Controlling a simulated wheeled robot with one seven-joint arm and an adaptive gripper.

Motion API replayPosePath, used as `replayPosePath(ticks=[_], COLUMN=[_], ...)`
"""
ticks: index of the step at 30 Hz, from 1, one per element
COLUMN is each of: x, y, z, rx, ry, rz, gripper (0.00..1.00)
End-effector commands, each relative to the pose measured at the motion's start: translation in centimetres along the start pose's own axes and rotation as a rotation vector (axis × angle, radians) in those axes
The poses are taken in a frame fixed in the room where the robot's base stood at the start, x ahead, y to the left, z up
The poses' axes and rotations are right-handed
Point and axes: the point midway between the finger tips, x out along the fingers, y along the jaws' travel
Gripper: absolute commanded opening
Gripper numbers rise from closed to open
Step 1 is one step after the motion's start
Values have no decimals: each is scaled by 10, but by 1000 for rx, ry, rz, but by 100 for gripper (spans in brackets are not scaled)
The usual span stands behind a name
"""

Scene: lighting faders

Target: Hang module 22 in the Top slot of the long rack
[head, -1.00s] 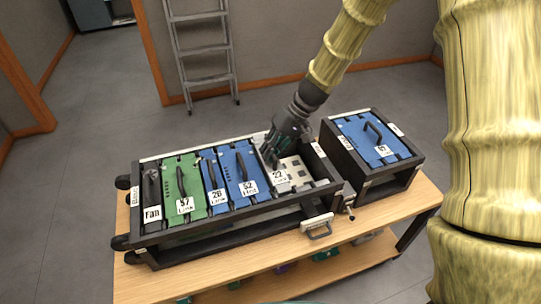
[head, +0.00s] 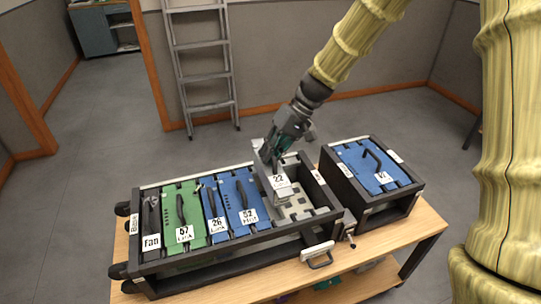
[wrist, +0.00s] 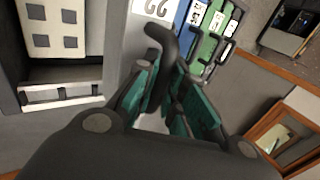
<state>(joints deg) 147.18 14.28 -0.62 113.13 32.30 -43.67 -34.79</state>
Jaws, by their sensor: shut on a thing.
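Module 22 (head: 279,184) is a narrow grey module with a white "22" label. It stands tilted and partly raised at the right part of the long rack (head: 185,254). My gripper (head: 272,152) is at its far end, shut on its dark handle. In the wrist view my gripper (wrist: 172,95) has its green pads around the curved handle (wrist: 160,45), and part of the "22" label (wrist: 152,7) shows beyond. How far the module's underside is from the rack is hidden. I cannot read a "Top" slot label.
The long rack also holds Fan (head: 151,220), a green module 57 (head: 183,213), and blue modules 26 (head: 214,208) and 52 (head: 241,198). A pale perforated panel (head: 299,207) shows right of module 22. A short rack (head: 367,205) with a blue module (head: 376,165) stands to the right on the wooden table (head: 425,232).

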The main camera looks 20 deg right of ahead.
Motion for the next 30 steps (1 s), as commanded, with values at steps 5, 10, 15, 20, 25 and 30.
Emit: replayPosePath(ticks=[5, 10, 15, 20, 25, 30], x=[-14, -22, -32, -37, -37, -37], y=[-10, -15, -21, -25, -25, -25], z=[-1, -1, -1, -1, -1, -1], rx=[0, 0, -1, -1, 0, 0], ry=[2, 2, 2, 2, 2, 2], rz=[-1, -1, 0, 0, 0, -1], gripper=[0, 0, 0, 0, 0, 0])
